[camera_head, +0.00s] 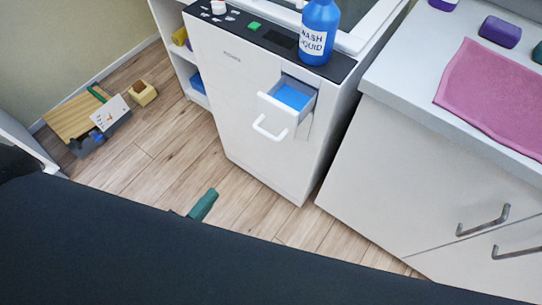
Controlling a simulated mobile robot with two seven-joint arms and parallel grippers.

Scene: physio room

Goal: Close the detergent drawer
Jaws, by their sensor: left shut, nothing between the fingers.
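The white washing machine (252,130) stands at the centre, with a black control strip along its top. Its detergent drawer (277,109) is pulled out of the upper right of the front, and a blue surface (292,96) shows inside it. A white loop handle (268,131) sticks out at the drawer's front. My left gripper (204,204) shows only as a teal tip over the floor, below and left of the drawer and apart from it. It is shut and empty; the rest is hidden behind my dark body. My right gripper is not in view.
A blue wash liquid bottle (319,35) stands on the machine. A white cabinet (420,170) with metal handles and a pink towel (495,95) on top is close at right. Floor before the machine is clear.

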